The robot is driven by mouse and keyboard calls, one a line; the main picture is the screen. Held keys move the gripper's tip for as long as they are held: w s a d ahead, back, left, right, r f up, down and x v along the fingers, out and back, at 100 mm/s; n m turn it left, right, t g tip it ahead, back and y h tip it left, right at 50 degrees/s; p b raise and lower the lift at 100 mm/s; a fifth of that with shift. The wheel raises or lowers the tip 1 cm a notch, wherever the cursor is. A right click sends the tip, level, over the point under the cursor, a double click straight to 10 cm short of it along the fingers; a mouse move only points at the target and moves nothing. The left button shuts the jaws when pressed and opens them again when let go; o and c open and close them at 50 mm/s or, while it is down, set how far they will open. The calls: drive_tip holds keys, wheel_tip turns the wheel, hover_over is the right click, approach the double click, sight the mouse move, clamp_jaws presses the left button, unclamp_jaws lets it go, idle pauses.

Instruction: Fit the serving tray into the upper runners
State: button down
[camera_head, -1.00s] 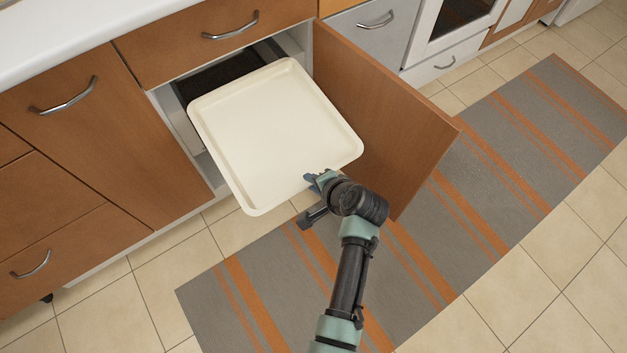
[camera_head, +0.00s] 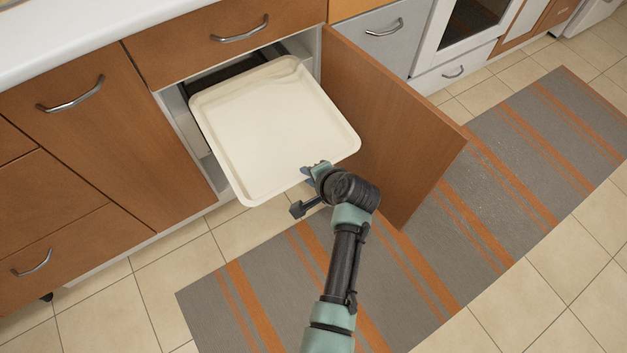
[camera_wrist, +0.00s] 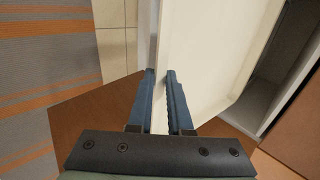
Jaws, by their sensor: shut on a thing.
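The cream serving tray (camera_head: 272,125) is held roughly level at the mouth of an open cabinet (camera_head: 205,163). Its far edge is at or just inside the opening, and most of it sticks out in front. My gripper (camera_head: 311,172) is shut on the tray's near rim, toward its right corner. In the wrist view, my gripper's two blue fingers (camera_wrist: 161,84) straddle the rim of the tray (camera_wrist: 205,60). A runner shows at the cabinet's left inner wall (camera_head: 190,122). The tray hides most of the inside, so I cannot tell whether its edges sit on the runners.
The cabinet door (camera_head: 390,125) stands open close to the tray's right side. A closed drawer (camera_head: 225,38) is above the opening. A striped rug (camera_head: 480,210) lies on the tiled floor. The floor left of my arm is clear.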

sight(262, 111)
drive_tip(key=shift+w+a+b, duration=0.85)
drive_tip(key=shift+w+a, duration=0.15)
drive_tip(key=shift+w, duration=0.35)
drive_tip(key=shift+w+a+b, duration=0.85)
drive_tip(key=shift+w+a, duration=0.15)
drive_tip(key=shift+w, duration=0.4)
drive_tip(key=shift+w+a+b, duration=0.85)
drive_tip(key=shift+w+a, duration=0.15)
drive_tip(key=shift+w, duration=0.35)
drive_tip(key=shift+w+a+b, duration=0.5)
drive_tip(key=shift+w+b, duration=0.1)
drive_tip(key=shift+w, duration=0.1)
drive_tip(key=shift+r, duration=0.1)
drive_tip(key=shift+w+a, duration=0.1)
drive_tip(key=shift+w, duration=0.05)
